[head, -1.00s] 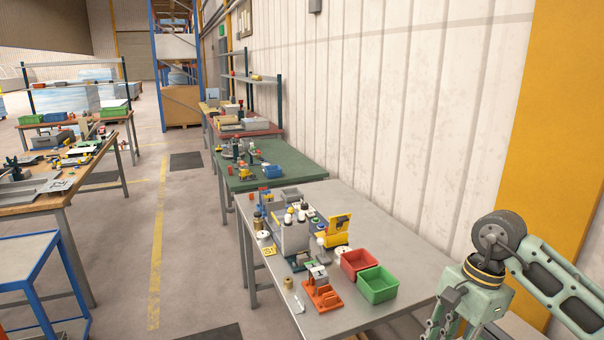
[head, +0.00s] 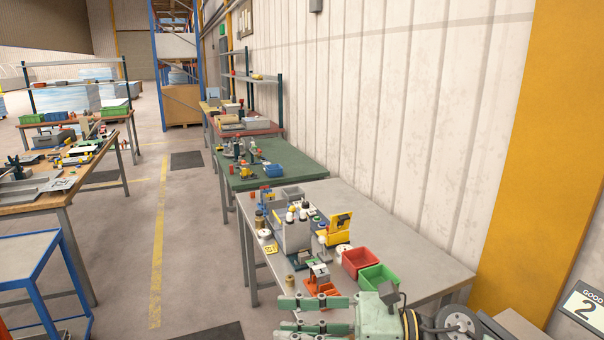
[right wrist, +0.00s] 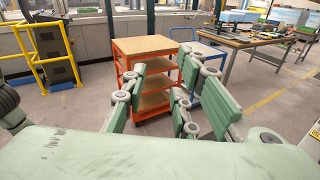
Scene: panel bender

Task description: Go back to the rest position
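My right gripper (head: 316,314) is at the bottom of the head view, in front of the near edge of the grey table. Its fingers point left, stand apart and hold nothing. It also shows in the right wrist view (right wrist: 176,95), with its fingers spread and nothing between them. My left gripper is in neither view.
The grey table (head: 428,271) holds a red bin (head: 360,262), a green bin (head: 379,280), an orange fixture and several small parts. A blue cart (head: 35,262) stands at left. An orange shelf cart (right wrist: 146,46) and yellow railing (right wrist: 76,50) show in the wrist view. The aisle is clear.

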